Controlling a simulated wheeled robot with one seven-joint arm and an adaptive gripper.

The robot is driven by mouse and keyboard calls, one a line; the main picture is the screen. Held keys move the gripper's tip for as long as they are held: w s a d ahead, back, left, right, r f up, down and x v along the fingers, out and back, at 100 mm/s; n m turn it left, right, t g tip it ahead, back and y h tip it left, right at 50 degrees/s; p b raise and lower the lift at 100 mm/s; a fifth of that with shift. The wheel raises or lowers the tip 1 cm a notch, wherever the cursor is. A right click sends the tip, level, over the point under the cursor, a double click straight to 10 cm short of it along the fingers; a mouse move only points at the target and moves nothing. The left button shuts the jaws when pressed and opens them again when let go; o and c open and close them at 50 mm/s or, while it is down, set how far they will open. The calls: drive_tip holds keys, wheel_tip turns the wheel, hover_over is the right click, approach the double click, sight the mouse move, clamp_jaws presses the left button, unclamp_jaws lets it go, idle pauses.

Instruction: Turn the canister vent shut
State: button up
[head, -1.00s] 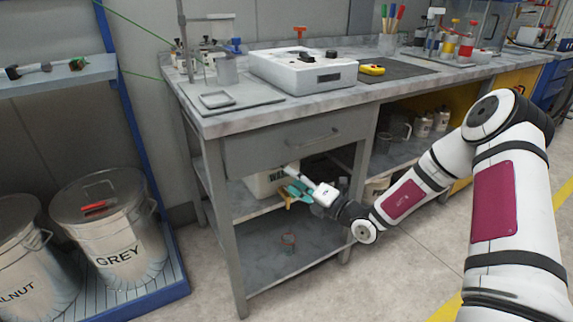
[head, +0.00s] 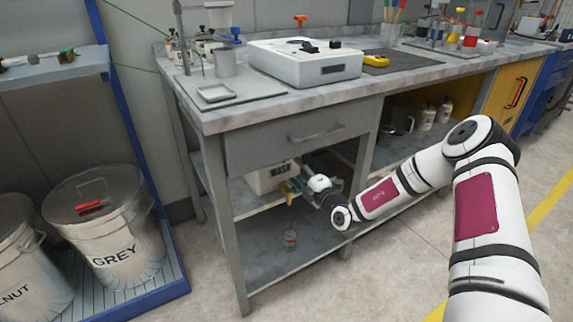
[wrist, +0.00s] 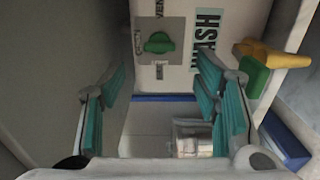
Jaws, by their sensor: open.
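The white canister marked WASH (head: 262,182) stands on the middle shelf under the bench. Its face shows at the top of the wrist view (wrist: 228,12). The green vent knob (wrist: 159,42) sits on a grey plate with lettering around it. The knob's long side lies left to right in the wrist view, in line with the OPEN lettering at left. My gripper (wrist: 162,82) is open and empty, its teal fingers on either side below the knob, apart from it. In the head view my gripper (head: 294,188) is at the shelf front, partly covering the canister.
A yellow tap (wrist: 272,54) with a green handle (wrist: 254,76) sticks out from the canister, close to the right finger. A grey panel (wrist: 50,70) runs along the left of the wrist view. The drawer (head: 300,138) is above my gripper.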

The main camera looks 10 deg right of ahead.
drive_tip(key=b+x, duration=0.2)
drive_tip(key=x, duration=0.5)
drive_tip(key=shift+w, duration=0.3)
drive_tip(key=shift+a, duration=0.1)
drive_tip(key=c, duration=1.1)
